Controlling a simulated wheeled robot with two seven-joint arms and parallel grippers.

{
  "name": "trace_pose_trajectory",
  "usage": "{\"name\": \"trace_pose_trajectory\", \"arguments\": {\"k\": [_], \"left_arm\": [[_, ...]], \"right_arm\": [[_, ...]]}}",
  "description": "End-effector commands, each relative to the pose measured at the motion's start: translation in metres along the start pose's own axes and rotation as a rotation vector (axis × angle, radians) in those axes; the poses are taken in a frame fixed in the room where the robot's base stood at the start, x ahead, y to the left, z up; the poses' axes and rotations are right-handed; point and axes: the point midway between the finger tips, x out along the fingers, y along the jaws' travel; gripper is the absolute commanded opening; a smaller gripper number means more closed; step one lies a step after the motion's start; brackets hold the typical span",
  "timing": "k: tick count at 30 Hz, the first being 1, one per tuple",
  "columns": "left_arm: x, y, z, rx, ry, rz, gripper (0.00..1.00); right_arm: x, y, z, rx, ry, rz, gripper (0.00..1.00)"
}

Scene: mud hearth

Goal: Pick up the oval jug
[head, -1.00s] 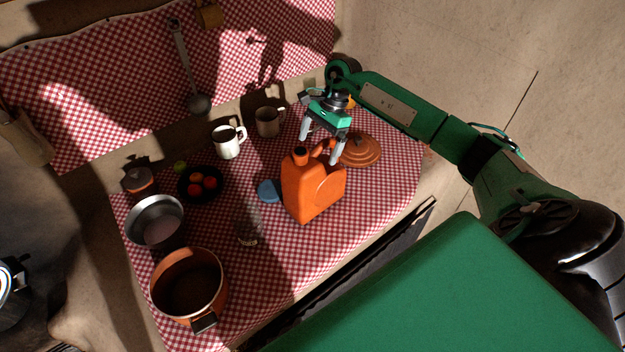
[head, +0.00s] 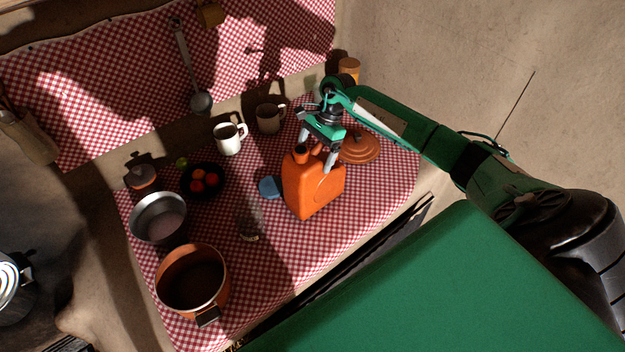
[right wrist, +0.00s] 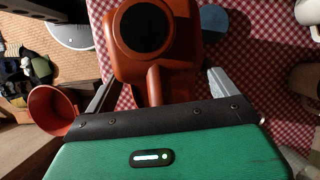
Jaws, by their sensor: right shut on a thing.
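The oval jug is an orange can-like jug (head: 312,190) with a dark round mouth. It stands upright on the red checked cloth, right of the middle of the table. My right gripper (head: 318,155) is over its top, fingers pointing down around the handle. In the right wrist view the jug (right wrist: 190,55) shows from above, with its handle running between the two fingers of my right gripper (right wrist: 160,90). The gripper is shut on the jug; the exact contact is hard to see. My left gripper is not in view.
An orange lid (head: 360,146) lies close behind the jug to the right. A blue item (head: 270,187) lies close to its left. Two mugs (head: 229,139) (head: 269,118), a dark fruit bowl (head: 203,193), a steel pan (head: 159,231) and an orange pot (head: 222,281) stand further left.

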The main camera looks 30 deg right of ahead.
Motion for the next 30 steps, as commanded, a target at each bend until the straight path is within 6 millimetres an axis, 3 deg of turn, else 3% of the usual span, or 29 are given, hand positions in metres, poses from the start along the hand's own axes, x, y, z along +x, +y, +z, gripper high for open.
{"name": "trace_pose_trajectory", "arguments": {"k": [11, 17, 23, 30], "left_arm": [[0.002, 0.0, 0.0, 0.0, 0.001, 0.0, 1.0], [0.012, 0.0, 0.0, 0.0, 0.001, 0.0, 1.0], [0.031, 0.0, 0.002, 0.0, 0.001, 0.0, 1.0], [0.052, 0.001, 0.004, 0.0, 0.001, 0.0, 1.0]], "right_arm": [[-0.006, -0.001, 0.002, -0.002, 0.0, -0.004, 0.2], [-0.022, -0.002, 0.008, -0.003, 0.001, -0.006, 0.2], [-0.06, -0.002, 0.023, -0.005, 0.003, -0.009, 0.2], [-0.117, -0.002, 0.048, -0.004, 0.002, -0.009, 0.2]]}}
